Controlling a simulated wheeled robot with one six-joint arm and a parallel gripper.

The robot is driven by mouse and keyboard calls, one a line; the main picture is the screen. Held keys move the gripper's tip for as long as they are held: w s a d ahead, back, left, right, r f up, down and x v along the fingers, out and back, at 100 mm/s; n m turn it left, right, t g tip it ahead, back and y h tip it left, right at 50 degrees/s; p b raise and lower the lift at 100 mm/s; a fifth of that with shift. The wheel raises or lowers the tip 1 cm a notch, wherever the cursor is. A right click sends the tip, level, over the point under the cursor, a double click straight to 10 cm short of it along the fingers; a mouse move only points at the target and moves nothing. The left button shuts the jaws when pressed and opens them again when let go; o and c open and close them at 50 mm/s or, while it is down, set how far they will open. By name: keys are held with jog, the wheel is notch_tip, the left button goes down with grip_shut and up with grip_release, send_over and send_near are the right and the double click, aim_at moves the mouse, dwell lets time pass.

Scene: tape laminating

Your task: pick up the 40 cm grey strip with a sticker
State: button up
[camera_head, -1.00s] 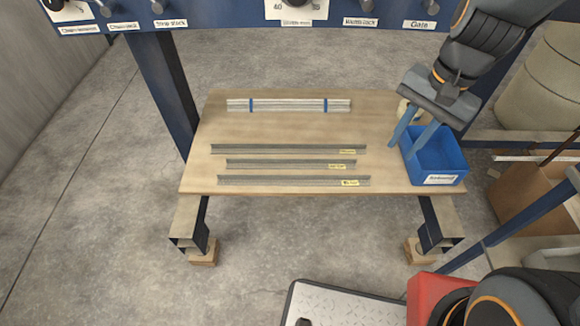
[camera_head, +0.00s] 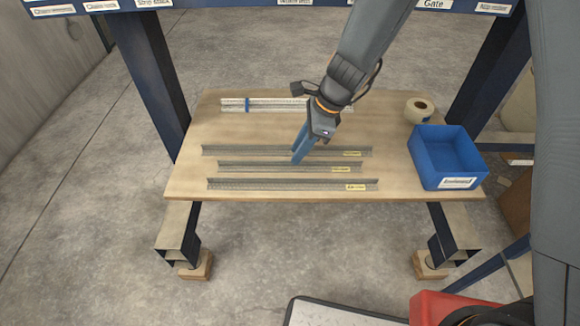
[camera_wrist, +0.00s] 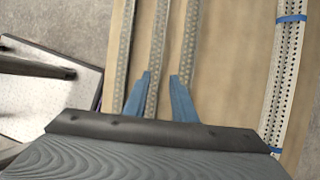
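Three long grey strips lie parallel on the wooden table, each with a small yellow sticker near its right end in the head view. They are the back strip (camera_head: 270,151), the middle strip (camera_head: 270,165), which is the shortest, and the front strip (camera_head: 270,184). The sticker print is too small to read. My gripper (camera_head: 298,158) is open and empty, pointing down over the middle and back strips. In the wrist view, the middle strip (camera_wrist: 156,55) runs between the open fingers (camera_wrist: 160,76), and the right finger is near the back strip (camera_wrist: 190,40). I cannot tell the remaining height.
A pale strip bundle with blue bands (camera_head: 268,104) lies at the back of the table (camera_head: 190,120). A blue bin (camera_head: 430,165) and a tape roll (camera_head: 419,110) stand on the right. Blue frame posts rise at both rear sides. The front left of the table is clear.

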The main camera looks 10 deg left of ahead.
aim_at(290, 166)
jog(key=shift+x, duration=1.6)
jog(key=shift+r, duration=0.1)
jog(key=shift+c, duration=0.2)
grip_shut()
jog(key=shift+r, duration=0.1)
